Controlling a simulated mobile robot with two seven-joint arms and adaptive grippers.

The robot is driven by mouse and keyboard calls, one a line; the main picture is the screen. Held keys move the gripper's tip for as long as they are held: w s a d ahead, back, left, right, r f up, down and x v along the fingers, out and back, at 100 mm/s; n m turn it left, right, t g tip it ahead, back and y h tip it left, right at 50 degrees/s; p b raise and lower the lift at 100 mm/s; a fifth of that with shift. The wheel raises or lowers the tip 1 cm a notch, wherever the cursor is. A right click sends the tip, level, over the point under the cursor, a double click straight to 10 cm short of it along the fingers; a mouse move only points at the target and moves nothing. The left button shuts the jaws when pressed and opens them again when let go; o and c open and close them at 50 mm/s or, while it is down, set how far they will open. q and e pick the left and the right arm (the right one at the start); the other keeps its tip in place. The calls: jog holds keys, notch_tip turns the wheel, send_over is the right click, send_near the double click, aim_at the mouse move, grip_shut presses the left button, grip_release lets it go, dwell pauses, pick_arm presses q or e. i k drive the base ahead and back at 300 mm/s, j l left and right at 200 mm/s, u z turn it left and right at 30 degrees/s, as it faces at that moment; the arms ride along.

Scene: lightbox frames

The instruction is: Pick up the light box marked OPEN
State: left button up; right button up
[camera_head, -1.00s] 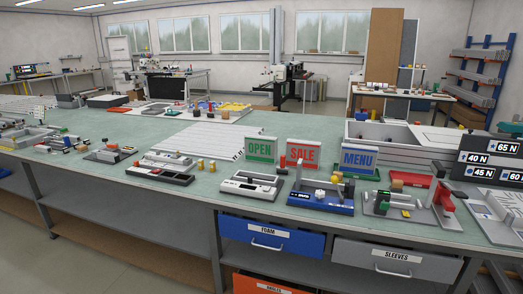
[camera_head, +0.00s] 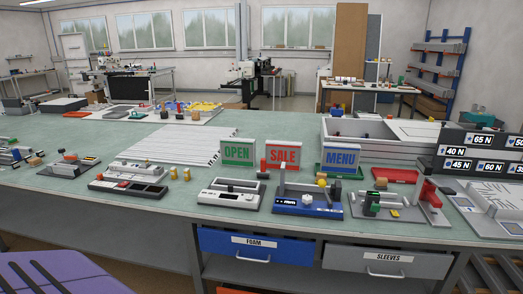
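The box marked MENU (camera_head: 342,158), blue and white, stands further right. Neither of my grippers shows in the head view, and nothing is holding the OPEN box.
A grey-white device (camera_head: 231,195) and a blue device (camera_head: 307,201) sit in front of the sign boxes. White strips (camera_head: 180,146) lie left of OPEN. A purple slotted object (camera_head: 60,275) fills the lower left corner.

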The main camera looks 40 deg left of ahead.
aim_at(236, 151)
jog(key=i+j+z, duration=0.2)
jog(key=j, duration=0.3)
jog(key=j+z, duration=0.15)
jog(key=j, duration=0.35)
jog(key=j+z, duration=0.15)
jog(key=j, duration=0.95)
